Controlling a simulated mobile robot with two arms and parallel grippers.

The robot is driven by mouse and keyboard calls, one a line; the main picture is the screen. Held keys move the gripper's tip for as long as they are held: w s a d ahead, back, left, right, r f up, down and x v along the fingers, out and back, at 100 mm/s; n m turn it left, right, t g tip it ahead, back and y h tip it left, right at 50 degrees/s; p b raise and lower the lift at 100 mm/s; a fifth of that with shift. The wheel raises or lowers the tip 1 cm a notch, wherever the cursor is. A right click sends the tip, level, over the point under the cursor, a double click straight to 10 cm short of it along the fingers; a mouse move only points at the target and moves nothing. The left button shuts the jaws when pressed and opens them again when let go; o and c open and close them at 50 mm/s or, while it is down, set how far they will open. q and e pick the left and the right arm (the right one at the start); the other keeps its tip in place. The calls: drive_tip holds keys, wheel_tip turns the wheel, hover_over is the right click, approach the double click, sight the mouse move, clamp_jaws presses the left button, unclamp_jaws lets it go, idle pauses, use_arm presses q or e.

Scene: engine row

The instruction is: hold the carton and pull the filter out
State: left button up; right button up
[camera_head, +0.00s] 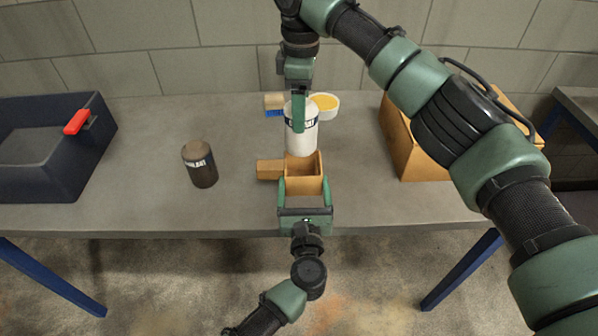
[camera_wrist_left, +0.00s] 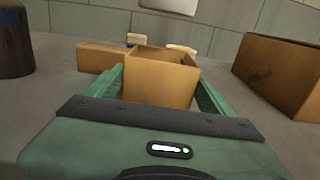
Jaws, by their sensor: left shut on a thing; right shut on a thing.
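The open cardboard carton (camera_head: 305,184) is near the front edge of the table. My left gripper (camera_head: 304,190) is shut on it, one finger on each side. In the left wrist view the carton (camera_wrist_left: 160,85) stands between the green fingers. The filter, a white cylinder with a dark-lettered label (camera_head: 302,142), is in my right gripper (camera_head: 299,128), upright above and behind the carton. A pale shape (camera_wrist_left: 168,7) at the top of the left wrist view looks like its underside, clear of the carton. The carton's inside floor is hidden.
A dark labelled canister (camera_head: 200,165) stands left of the carton. A small blue-and-tan item (camera_head: 274,101) and a yellow-filled white dish (camera_head: 325,103) are behind. A larger cardboard box (camera_head: 415,150) is at right.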

use_arm(q)
drive_tip(key=o, duration=2)
drive_tip(key=shift+s, duration=0.1)
drive_tip(key=s, duration=1.1)
drive_tip(key=shift+s, duration=0.35)
drive_tip(key=shift+f, duration=0.1)
